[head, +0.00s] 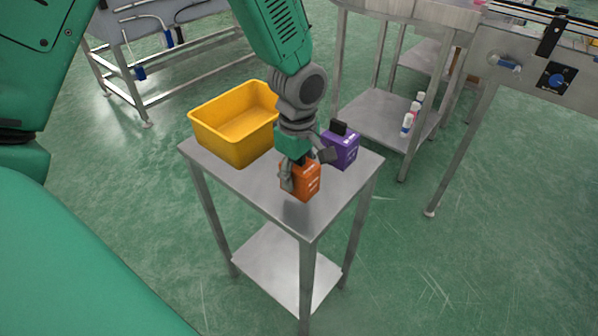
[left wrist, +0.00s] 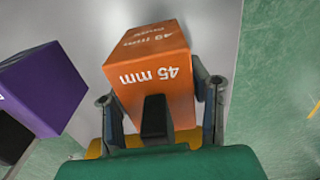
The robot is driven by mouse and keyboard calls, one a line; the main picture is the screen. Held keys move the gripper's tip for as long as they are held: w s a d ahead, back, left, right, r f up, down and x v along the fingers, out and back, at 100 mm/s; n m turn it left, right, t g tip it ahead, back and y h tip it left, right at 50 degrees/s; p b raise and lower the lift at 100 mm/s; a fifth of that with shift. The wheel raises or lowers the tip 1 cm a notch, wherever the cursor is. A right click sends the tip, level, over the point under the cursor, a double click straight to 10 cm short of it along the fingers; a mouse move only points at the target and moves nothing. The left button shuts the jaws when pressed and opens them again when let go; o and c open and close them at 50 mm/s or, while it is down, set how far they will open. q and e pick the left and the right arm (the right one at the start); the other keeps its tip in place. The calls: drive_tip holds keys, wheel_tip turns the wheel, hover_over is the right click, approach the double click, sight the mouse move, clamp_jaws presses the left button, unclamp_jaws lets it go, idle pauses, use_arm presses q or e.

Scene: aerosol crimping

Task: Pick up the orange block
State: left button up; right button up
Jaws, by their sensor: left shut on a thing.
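The orange block (head: 302,180) is on or just above the small steel table (head: 258,190), near its front corner. In the left wrist view the orange block (left wrist: 150,72) shows "45 mm" lettering and a black handle (left wrist: 154,118) on its near face. My left gripper (head: 304,172) reaches down from above and is shut on the orange block. In the left wrist view its fingers (left wrist: 160,110) lie on both sides of the block. Whether the block touches the table is hard to tell. My right gripper is not in view.
A purple block (head: 342,148) with a black handle stands right behind the gripper; it shows at left in the wrist view (left wrist: 40,88). A yellow bin (head: 226,142) stands on the table's left. Another steel table (head: 385,112) holds small bottles (head: 408,122).

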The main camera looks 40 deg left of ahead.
sight(299, 163)
use_arm(q)
drive_tip(key=shift+d+r+p, duration=0.25)
drive_tip(key=shift+r+p, duration=0.5)
drive_tip(key=shift+r, duration=0.2)
drive_tip(key=shift+a+r+p, duration=0.15)
drive_tip(key=shift+r+p, duration=0.5)
drive_tip(key=shift+p, duration=0.05)
drive_tip(key=shift+r+p, duration=3.1)
drive_tip(key=shift+p, duration=0.2)
